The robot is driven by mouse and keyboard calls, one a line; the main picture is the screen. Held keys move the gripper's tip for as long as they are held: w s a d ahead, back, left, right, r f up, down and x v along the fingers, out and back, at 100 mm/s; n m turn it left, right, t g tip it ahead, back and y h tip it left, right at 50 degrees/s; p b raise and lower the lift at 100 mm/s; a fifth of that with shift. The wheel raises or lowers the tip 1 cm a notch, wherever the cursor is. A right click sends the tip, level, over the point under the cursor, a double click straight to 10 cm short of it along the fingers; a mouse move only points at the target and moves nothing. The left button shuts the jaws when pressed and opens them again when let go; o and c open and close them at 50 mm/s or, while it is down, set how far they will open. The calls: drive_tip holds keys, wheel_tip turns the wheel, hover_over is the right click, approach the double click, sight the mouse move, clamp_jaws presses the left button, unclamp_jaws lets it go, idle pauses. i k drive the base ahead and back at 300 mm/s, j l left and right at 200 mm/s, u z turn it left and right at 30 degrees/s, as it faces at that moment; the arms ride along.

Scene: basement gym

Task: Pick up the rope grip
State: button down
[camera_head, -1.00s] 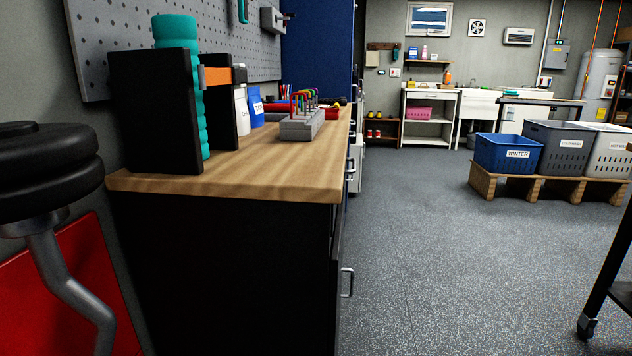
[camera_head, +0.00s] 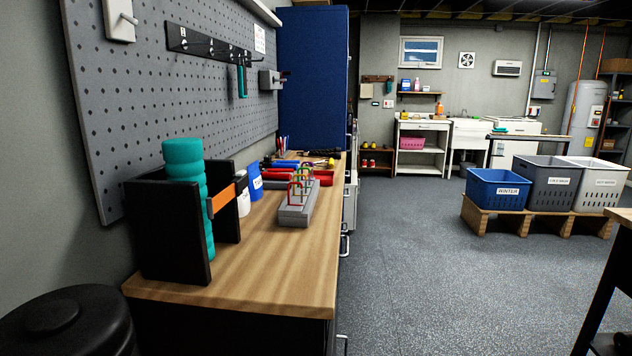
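No item is clearly identifiable as the rope grip. A small teal item (camera_head: 242,80) hangs from a black hook rail (camera_head: 208,45) on the grey pegboard; its exact kind is too small to tell. A taller teal ribbed cylinder (camera_head: 184,160) stands in a black holder (camera_head: 178,245) with an orange strap on the wooden worktop (camera_head: 262,270). My gripper is not in view.
A grey block (camera_head: 296,208) with coloured loops, red rolls (camera_head: 314,173) and a blue container (camera_head: 254,178) stand on the worktop. A black round object (camera_head: 65,325) fills the lower left. Labelled bins (camera_head: 497,189) stand on a pallet. The floor between is clear.

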sight(319, 153)
drive_tip(key=z, duration=0.5)
drive_tip(key=i+z, duration=0.15)
drive_tip(key=i, duration=5.1)
drive_tip(key=i+u, duration=0.15)
drive_tip(key=i, duration=0.35)
drive_tip(key=i+l+u, duration=0.15)
drive_tip(key=i, duration=0.35)
drive_tip(key=i+l+u, duration=0.1)
drive_tip(key=i, duration=0.4)
drive_tip(key=u, duration=2.4)
